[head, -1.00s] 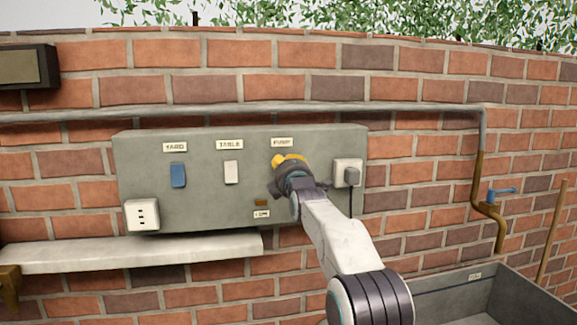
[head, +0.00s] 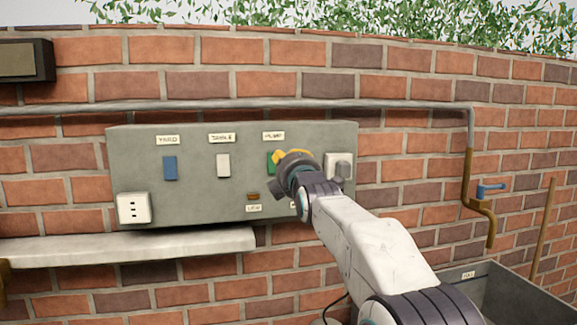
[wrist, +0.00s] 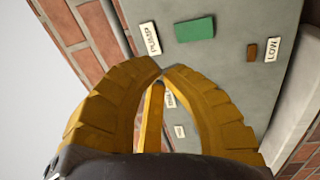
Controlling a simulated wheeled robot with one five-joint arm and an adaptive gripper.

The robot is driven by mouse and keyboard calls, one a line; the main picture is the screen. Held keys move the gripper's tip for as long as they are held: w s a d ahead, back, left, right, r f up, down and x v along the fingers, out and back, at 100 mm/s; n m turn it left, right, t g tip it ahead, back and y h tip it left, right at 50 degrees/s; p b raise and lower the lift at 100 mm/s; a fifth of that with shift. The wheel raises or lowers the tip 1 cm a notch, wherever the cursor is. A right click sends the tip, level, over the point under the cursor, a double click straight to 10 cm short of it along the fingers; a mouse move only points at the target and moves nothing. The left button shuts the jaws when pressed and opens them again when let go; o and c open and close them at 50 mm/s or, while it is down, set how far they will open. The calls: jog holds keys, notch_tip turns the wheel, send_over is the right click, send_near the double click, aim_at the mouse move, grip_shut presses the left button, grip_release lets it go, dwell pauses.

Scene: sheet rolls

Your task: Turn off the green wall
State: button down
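A green switch (head: 271,163) sits under the PUMP label on the grey wall panel (head: 200,205). My gripper covers part of it in the head view. The whole green face (wrist: 194,29) shows in the wrist view, beyond the fingertips. My gripper (head: 278,155) is in front of the panel at this switch. Its yellow fingers (wrist: 161,69) curve together with their tips about meeting, and nothing is seen held. I cannot tell whether the tips touch the switch in the head view; in the wrist view they appear apart from it.
A blue switch (head: 170,168) under YARD and a white switch (head: 223,165) under TABLE are to the left. A small brown piece (head: 253,196) sits above the LOW label. A socket with a plug (head: 338,165) is close right of my gripper. A pale shelf (head: 130,247) runs below.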

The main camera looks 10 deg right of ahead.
jog(key=shift+s+r, duration=0.1)
jog(key=shift+s, duration=0.7)
